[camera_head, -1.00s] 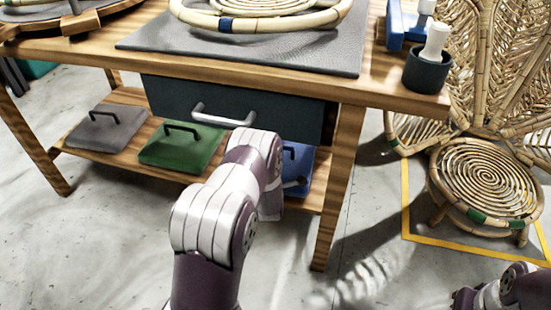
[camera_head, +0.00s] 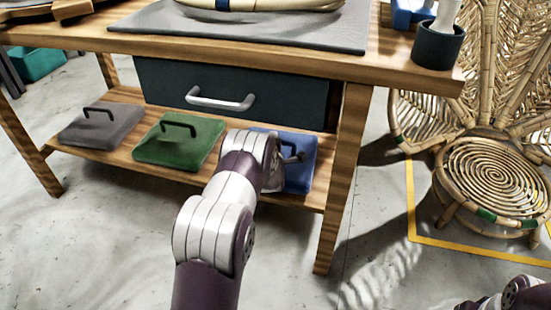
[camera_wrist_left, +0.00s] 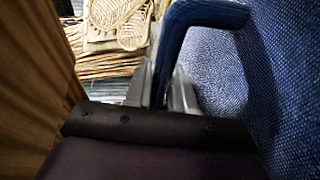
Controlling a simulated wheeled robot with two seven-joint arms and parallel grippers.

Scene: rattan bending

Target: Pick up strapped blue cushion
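The blue cushion (camera_head: 303,176) lies on the right part of the wooden lower shelf, partly hidden behind my left arm. In the left wrist view its woven blue surface (camera_wrist_left: 285,85) fills the right side. Its dark blue strap (camera_wrist_left: 178,38) rises in a bent loop. My left gripper (camera_wrist_left: 163,85) has a finger close against each side of the strap and appears shut on it. In the head view my left gripper (camera_head: 291,158) is at the strap, low over the cushion. My right arm shows only at the bottom right corner; its gripper is out of view.
A green cushion (camera_head: 160,147) and a grey cushion (camera_head: 80,130) lie to the left on the shelf (camera_head: 118,158). A drawer (camera_head: 290,98) hangs close above. A table leg (camera_head: 340,195) stands right of the blue cushion. Floor in front is clear.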

